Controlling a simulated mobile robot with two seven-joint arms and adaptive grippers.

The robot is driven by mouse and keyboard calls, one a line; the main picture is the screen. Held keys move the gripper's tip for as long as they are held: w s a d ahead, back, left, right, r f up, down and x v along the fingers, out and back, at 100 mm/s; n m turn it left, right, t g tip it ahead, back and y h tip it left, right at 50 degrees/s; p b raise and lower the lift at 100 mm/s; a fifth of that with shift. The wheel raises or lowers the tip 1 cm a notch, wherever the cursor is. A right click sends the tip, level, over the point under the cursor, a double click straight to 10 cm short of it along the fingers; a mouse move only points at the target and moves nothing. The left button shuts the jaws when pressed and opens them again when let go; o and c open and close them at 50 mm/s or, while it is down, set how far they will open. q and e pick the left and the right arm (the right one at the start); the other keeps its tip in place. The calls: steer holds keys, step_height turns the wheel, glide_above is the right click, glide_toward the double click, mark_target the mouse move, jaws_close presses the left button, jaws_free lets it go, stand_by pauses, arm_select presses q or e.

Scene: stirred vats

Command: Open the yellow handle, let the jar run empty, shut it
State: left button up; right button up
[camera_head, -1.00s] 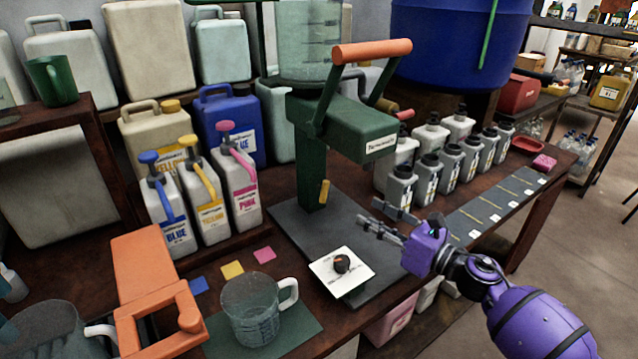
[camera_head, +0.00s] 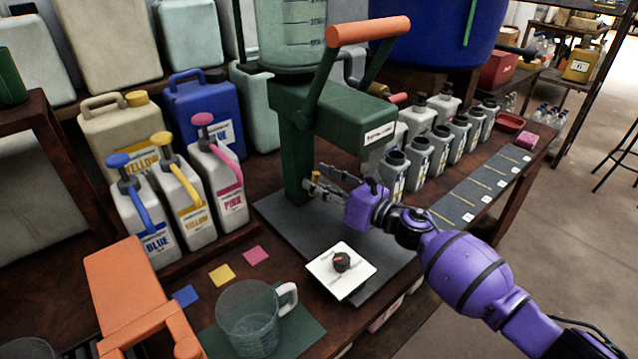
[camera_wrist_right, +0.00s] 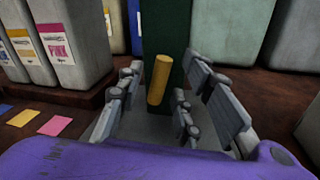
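The yellow handle (camera_head: 314,183) is a short, nearly upright lever low on the front of the green stand (camera_head: 293,150). It also shows in the right wrist view (camera_wrist_right: 158,80), slightly tilted. The clear graduated jar (camera_head: 291,35) sits on top of the stand; its top is cut off and I cannot tell its level. My right gripper (camera_head: 328,182) is open, with its fingers at the yellow handle. In the right wrist view the handle stands between the spread fingers (camera_wrist_right: 160,98), with gaps on both sides. My left gripper is not in view.
An orange lever bar (camera_head: 369,30) juts from the stand. A white plate with a dark knob (camera_head: 341,263) lies in front. A clear mug (camera_head: 248,318) stands on a green mat, beside an orange device (camera_head: 125,285). Pump jugs stand left, grey bottles right.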

steer(key=shift+w+a, duration=0.1)
steer(key=shift+w, duration=0.05)
steer(key=shift+c, duration=0.2)
jaws_close()
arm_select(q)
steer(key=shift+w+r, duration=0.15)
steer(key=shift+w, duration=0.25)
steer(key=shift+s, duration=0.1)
arm_select(e)
steer(key=shift+m, duration=0.4)
steer(key=shift+f+m+t+b, duration=0.15)
steer(key=shift+m+t+b, duration=0.15)
steer(key=shift+m+b, duration=0.5)
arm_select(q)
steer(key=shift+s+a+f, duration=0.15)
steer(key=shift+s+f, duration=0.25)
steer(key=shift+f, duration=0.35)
arm_select(e)
steer(key=shift+w+m+t+y, duration=0.1)
steer(key=shift+m+t+y, duration=0.25)
steer(key=shift+m, duration=2.05)
steer(key=shift+t, duration=0.25)
